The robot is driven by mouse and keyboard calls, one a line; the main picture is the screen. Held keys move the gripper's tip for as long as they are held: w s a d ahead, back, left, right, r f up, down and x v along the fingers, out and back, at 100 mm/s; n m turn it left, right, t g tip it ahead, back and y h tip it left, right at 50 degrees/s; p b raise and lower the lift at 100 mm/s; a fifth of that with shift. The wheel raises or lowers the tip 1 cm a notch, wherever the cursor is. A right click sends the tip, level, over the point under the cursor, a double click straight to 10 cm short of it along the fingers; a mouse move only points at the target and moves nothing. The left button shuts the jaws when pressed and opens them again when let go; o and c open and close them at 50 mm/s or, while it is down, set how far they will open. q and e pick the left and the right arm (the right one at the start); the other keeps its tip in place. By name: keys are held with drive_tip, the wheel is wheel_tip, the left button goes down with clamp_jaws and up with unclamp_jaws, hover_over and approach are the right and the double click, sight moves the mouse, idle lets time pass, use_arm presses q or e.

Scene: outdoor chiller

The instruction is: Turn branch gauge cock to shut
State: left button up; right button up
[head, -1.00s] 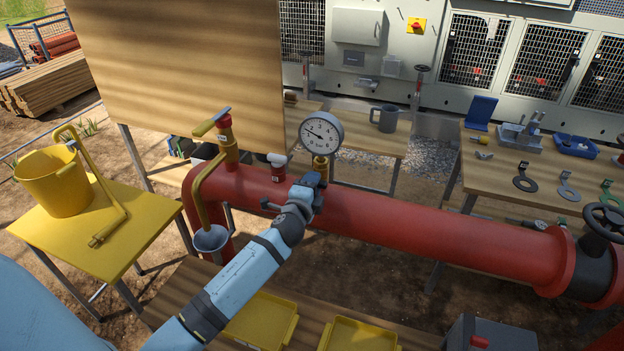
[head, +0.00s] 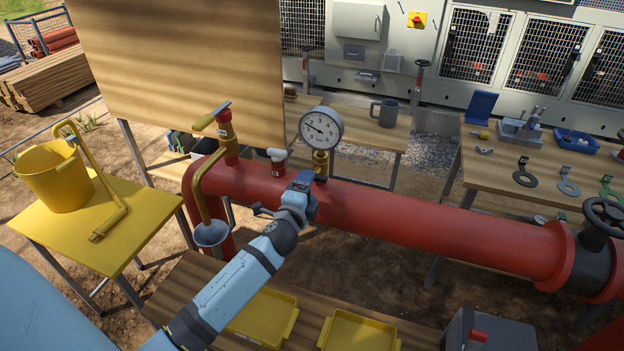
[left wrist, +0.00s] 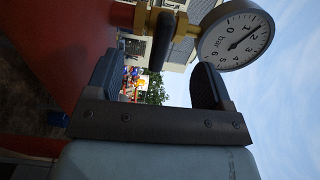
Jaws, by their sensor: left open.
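The pressure gauge (head: 321,128), round with a white dial, stands on a brass gauge cock (head: 320,158) on top of the red pipe (head: 400,215). In the left wrist view the gauge (left wrist: 237,36) is at the upper right. The brass cock (left wrist: 146,18) is at the top, with a dark handle (left wrist: 161,40) pointing down in the picture. My left gripper (head: 310,182) is just in front of the cock. Its fingers (left wrist: 155,68) are open, with the handle between them in the picture; contact cannot be told. My right gripper is not in view.
A black handwheel (head: 604,215) is at the right. Yellow trays (head: 360,332) lie on the bench below. A wooden board (head: 180,70) stands behind.

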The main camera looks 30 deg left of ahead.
use_arm(q)
drive_tip(key=v, duration=0.3)
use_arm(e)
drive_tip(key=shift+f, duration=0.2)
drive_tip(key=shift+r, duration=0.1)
use_arm(q)
drive_tip(key=b+v, duration=0.4)
drive_tip(key=v, duration=1)
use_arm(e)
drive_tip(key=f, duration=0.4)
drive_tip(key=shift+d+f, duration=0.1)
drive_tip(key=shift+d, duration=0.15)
